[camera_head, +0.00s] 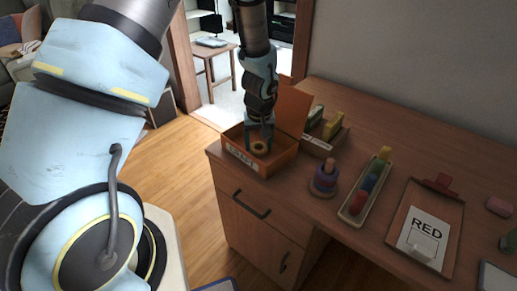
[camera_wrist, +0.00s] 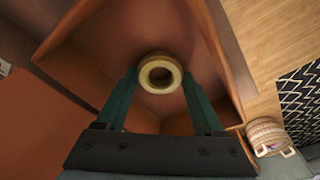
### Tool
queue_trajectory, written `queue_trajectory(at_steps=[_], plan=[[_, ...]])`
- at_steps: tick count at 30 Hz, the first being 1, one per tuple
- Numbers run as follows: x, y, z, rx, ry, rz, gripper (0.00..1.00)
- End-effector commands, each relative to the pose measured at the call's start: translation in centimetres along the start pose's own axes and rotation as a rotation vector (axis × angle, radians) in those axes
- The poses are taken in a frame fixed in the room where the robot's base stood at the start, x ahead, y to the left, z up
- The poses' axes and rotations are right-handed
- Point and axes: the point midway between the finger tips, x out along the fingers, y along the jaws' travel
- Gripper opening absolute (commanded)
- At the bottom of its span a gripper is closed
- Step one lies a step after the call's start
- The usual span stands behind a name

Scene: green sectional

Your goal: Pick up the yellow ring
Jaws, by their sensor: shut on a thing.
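The yellow ring (camera_wrist: 160,59) is between my two fingertips in the wrist view, with its hole facing the camera. In the head view the ring (camera_head: 259,152) shows low inside the open orange box (camera_head: 277,163), at the left end of the desk. My gripper (camera_head: 265,138) reaches down into the box. In the wrist view my gripper (camera_wrist: 160,77) is shut on the ring, one finger at each side. I cannot tell whether the ring touches the box floor.
The box's raised lid (camera_head: 293,105) stands behind my gripper. A wooden bin (camera_head: 322,146) with blocks is close to its right. A ring stacker (camera_head: 324,179), a tray (camera_head: 352,216) of colored pieces and a clipboard (camera_head: 405,222) marked RED stand farther right.

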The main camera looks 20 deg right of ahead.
Motion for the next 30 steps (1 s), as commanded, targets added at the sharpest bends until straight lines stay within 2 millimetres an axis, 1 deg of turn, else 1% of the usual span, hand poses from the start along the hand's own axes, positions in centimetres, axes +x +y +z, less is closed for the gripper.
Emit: queue_trajectory(at_steps=[1, 7, 14, 19, 23, 30], plan=[[0.0, 0.0, 0.0, 0.000, 0.000, 0.000, 0.40], [0.0, 0.0, 0.0, 0.000, 0.000, 0.000, 0.18], [-0.1, 0.0, 0.0, 0.000, 0.000, 0.000, 0.17], [-0.7, 0.0, -0.2, -0.001, 0.002, 0.001, 0.17], [-2.2, 0.0, -0.5, -0.003, 0.004, 0.003, 0.17], [-6.6, 0.0, -1.1, -0.003, 0.005, 0.003, 0.17]])
